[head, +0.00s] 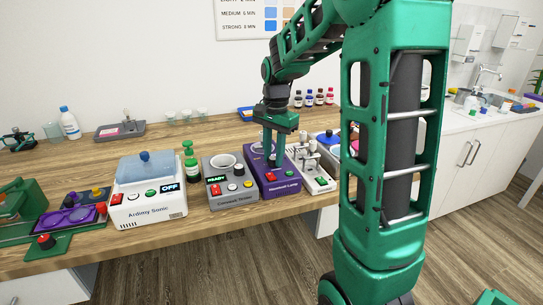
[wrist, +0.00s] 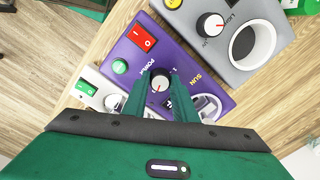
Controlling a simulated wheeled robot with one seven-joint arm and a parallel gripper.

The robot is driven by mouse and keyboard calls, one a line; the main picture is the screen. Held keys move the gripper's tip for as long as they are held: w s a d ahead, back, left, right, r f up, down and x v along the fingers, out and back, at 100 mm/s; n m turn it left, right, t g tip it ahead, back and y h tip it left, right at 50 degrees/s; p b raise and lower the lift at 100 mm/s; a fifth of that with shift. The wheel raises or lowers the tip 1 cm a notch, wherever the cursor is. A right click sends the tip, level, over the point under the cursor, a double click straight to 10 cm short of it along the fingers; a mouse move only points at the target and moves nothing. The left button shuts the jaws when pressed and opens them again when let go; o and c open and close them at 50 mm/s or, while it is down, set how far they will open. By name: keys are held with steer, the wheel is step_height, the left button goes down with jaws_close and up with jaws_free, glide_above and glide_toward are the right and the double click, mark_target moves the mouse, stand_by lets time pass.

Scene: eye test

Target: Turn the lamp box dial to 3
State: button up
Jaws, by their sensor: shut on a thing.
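The lamp box (head: 281,183) is a purple box on the wooden bench; in the wrist view its top (wrist: 190,72) shows a red switch, a green button and a dial. The dial (wrist: 160,82) is a dark knob with a white cap and a small red mark. My gripper (head: 270,158) comes down over the box from above. Its two green fingers stand on either side of the dial in the wrist view and are shut on it. The fingers hide part of the scale, and I cannot read which number the mark points to.
A grey box (head: 232,182) with a round opening stands close on the left of the lamp box, and a white device (head: 313,172) close on its right. A green bottle (head: 191,165) and a white bath (head: 147,205) stand further left.

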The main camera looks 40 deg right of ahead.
mark_target(274, 159)
steer(key=shift+w+r, duration=0.15)
steer(key=shift+w, duration=0.1)
steer(key=o, duration=1)
steer(key=shift+o, duration=0.2)
steer(key=shift+s, duration=0.1)
step_height(274, 159, up, 11)
steer(key=shift+s+f, duration=0.15)
steer(key=shift+f, duration=0.05)
steer(key=shift+s, duration=0.1)
